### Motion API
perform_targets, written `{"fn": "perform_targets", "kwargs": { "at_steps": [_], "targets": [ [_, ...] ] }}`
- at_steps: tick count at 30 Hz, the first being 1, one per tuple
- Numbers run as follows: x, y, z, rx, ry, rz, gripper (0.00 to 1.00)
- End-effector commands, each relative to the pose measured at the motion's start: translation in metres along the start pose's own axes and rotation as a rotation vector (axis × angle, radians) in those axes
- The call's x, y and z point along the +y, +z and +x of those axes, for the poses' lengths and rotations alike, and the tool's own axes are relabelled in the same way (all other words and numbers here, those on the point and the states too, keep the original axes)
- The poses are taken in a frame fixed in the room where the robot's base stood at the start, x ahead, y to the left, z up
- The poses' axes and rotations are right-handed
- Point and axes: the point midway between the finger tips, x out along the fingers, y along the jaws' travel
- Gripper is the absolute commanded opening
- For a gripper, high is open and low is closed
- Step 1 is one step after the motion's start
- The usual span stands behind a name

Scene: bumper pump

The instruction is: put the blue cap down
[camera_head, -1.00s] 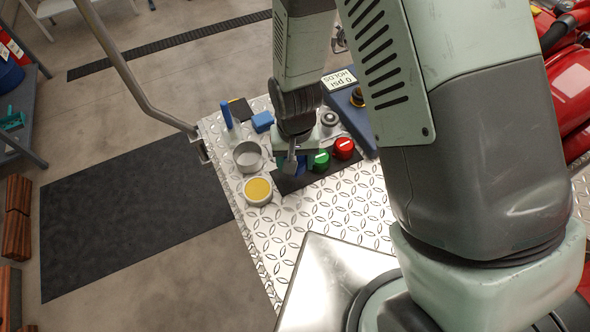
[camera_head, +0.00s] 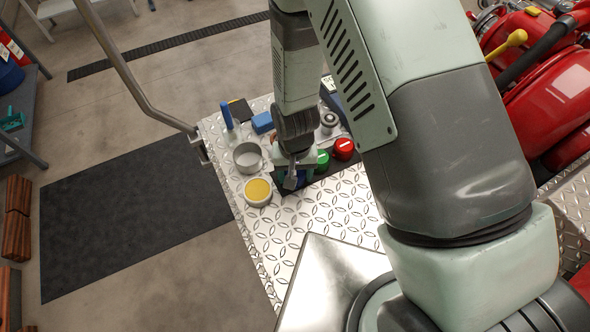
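My gripper (camera_head: 291,180) points down low over the near end of a dark mat on the diamond-plate deck. I cannot tell whether the cap touches the mat. A green cap (camera_head: 322,161) and a red cap (camera_head: 344,148) stand in a row on the mat (camera_head: 330,173), to the right of the gripper.
A grey open cup (camera_head: 248,157) and a round pot with a yellow top (camera_head: 257,191) stand just left of the gripper. A blue block (camera_head: 262,122), a blue-handled tool (camera_head: 227,116) and a grey round fitting (camera_head: 328,121) are behind. The plate (camera_head: 300,215) in front is clear.

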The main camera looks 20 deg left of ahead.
Motion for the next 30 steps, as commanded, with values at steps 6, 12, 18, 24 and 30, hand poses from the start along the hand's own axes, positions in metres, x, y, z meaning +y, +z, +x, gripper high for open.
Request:
{"fn": "perform_targets", "kwargs": {
  "at_steps": [6,12,18,24,30],
  "targets": [
    [0.000,0.000,0.003,0.000,0.000,0.000,0.67],
    [0.001,0.000,0.004,0.000,0.001,0.000,0.70],
    [0.002,0.000,0.002,0.000,0.002,0.000,0.70],
    [0.001,-0.002,-0.024,0.004,0.000,0.000,0.70],
    [0.000,-0.001,-0.070,0.006,-0.001,0.000,0.70]
  ]
}}
